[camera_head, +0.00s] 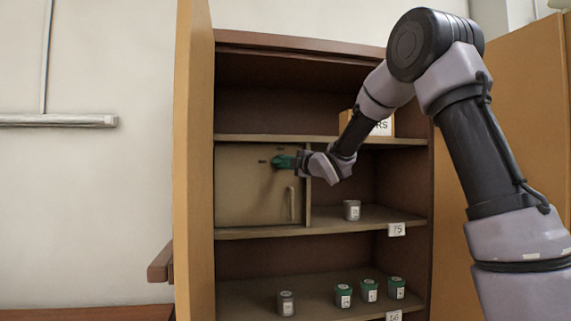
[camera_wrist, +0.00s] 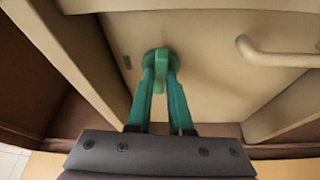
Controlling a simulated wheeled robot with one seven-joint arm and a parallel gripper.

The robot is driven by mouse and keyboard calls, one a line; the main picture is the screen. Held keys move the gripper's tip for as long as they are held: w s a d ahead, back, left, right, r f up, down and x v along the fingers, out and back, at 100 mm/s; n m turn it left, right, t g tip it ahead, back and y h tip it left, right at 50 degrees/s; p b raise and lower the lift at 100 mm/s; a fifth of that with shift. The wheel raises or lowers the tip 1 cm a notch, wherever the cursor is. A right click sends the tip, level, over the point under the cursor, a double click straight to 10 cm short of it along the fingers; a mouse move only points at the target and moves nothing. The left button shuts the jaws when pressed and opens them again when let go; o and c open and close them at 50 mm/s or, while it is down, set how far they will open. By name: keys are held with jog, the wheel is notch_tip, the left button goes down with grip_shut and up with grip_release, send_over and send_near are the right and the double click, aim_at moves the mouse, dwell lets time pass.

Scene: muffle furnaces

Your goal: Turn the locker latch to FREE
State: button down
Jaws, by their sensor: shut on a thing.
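The locker (camera_head: 240,195) is a beige door in the left half of a cabinet shelf, and it is closed. Its latch (camera_wrist: 160,60) is a green knob with a short lever, seen on the door face in the wrist view. My gripper (camera_head: 280,161) is at the upper part of the door. In the wrist view its teal fingers (camera_wrist: 161,78) are shut on the latch lever, one on each side. In the head view the gripper mostly hides the latch. Small dark marks sit beside and above the latch, too small to read.
A pale bar handle (camera_head: 291,203) stands out from the locker door, right of and below the latch. A grey jar (camera_head: 352,210) stands on the shelf to the right. Several lidded jars (camera_head: 369,290) stand on the shelf below. Open cabinet doors (camera_head: 194,170) flank both sides.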

jog(key=m, duration=0.1)
jog(key=m+t, duration=0.1)
jog(key=m, duration=0.1)
jog(key=m+t, duration=0.1)
jog(key=shift+f+m, duration=0.3)
jog(key=m+t, duration=0.1)
jog(key=m, duration=0.1)
jog(key=m+h, duration=0.1)
jog(key=m, duration=0.2)
jog(key=shift+a+f+m+t, duration=0.1)
jog(key=shift+a+m+t, duration=0.05)
jog(key=shift+m+t, duration=0.2)
jog(key=shift+s+a+f+m+t+h, duration=0.1)
jog(key=shift+m+t+h, duration=0.55)
jog(key=shift+m, duration=1.1)
jog(key=shift+w+a+r+m+t+h, duration=0.1)
jog(key=shift+m+t+h, duration=0.2)
jog(key=shift+m+h, duration=1.05)
jog(key=shift+s+a+f+m+t+h, duration=0.1)
jog(key=shift+m+t+h, duration=0.35)
jog(key=shift+m, duration=2)
jog(key=c, duration=0.8)
grip_release()
